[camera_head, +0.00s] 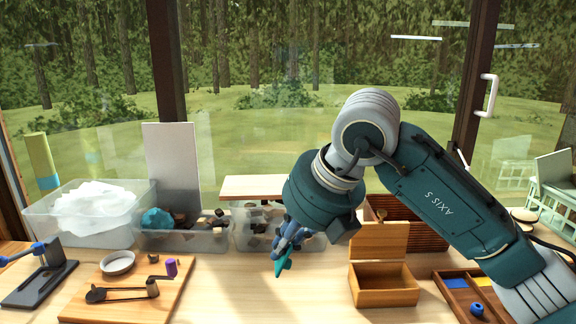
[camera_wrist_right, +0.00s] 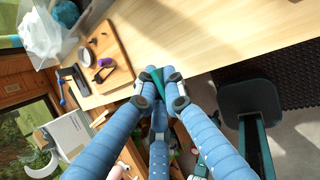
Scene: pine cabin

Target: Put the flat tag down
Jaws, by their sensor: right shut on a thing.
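The flat tag (camera_head: 281,267) is a small teal piece that hangs tilted below the fingers of my right gripper (camera_head: 286,246), above the wooden bench top. The gripper's blue fingers are shut on it and cover much of it. In the right wrist view, the teal tag (camera_wrist_right: 154,76) shows between the fingertips of the right gripper (camera_wrist_right: 162,92), over the front edge of the bench. My left gripper is in neither view.
An open wooden box (camera_head: 384,285) stands right of the gripper. Clear bins (camera_head: 185,240) line the back. A wooden board (camera_head: 128,294) with a dish and a purple-knobbed tool lies left, beside a dark press (camera_head: 40,285). Bare bench top (camera_head: 235,295) lies between board and box.

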